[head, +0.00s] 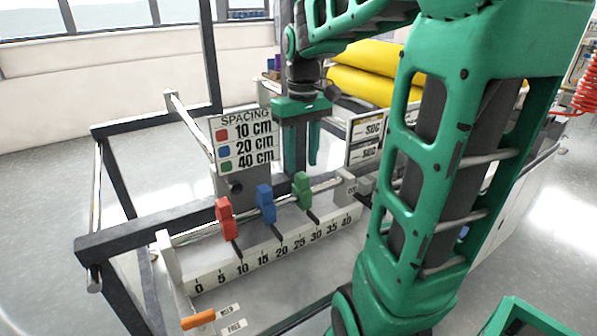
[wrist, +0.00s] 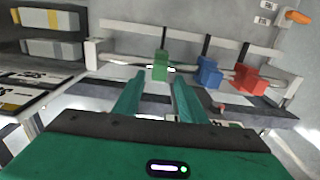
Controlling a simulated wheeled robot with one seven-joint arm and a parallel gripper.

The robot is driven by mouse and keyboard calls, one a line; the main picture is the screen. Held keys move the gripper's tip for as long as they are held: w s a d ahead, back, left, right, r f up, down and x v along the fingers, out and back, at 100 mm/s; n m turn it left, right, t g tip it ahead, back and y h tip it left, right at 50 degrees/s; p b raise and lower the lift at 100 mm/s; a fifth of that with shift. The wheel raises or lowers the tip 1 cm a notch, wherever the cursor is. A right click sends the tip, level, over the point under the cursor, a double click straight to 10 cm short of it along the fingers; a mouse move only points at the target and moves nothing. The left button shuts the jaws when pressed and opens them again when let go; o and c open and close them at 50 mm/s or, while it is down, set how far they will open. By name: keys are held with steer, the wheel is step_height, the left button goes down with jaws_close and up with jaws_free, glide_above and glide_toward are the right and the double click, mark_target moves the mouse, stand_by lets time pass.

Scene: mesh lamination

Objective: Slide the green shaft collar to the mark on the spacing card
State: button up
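The spacing card (head: 243,142) lists red 10 cm, blue 20 cm and green 40 cm. The green shaft collar (head: 303,188) sits on the rail, its dark pointer near 30 on the scale (head: 262,258). My gripper (head: 301,168) points down behind and above the rail near the green collar, empty. In the wrist view my gripper's fingers (wrist: 159,79) are apart, with the green collar (wrist: 160,66) beyond the tips, in line with the gap. Contact is not visible.
The blue collar (head: 265,203) points near 20 and the red collar (head: 225,218) near 10. A grey end block (head: 355,187) stands at the rail's right. An orange lever (head: 198,320) lies front left beside HOLD and FREE labels. A dark frame (head: 150,240) borders the left.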

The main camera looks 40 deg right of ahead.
mark_target(302, 175)
steer(key=shift+f, duration=2)
jaws_close()
